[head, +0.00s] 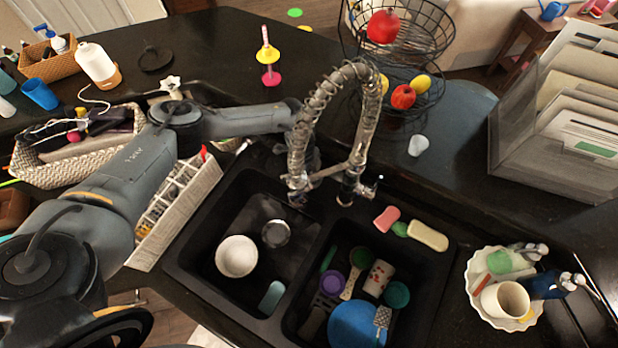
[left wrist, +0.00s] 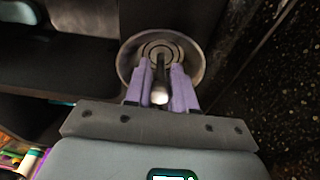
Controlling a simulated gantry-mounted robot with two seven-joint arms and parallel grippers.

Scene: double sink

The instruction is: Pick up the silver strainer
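The silver strainer (left wrist: 128,62) shows in the left wrist view as a round metal cup with concentric rings and a dark stem with a bright knob in the middle. My left gripper (left wrist: 160,66) has its two purple fingers over the strainer, one on each side of the stem. A narrow gap shows beside the stem; I cannot tell if either finger touches the knob. In the head view my left arm reaches behind the faucet, which hides the fingers and the strainer. My right gripper is not in view.
The coiled faucet (head: 300,150) stands close to my left arm. The left basin holds a white bowl (head: 237,256) and a round silver piece (head: 276,233), perhaps the drain. The right basin holds several dishes. A white crate (head: 185,215) lies under my arm.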

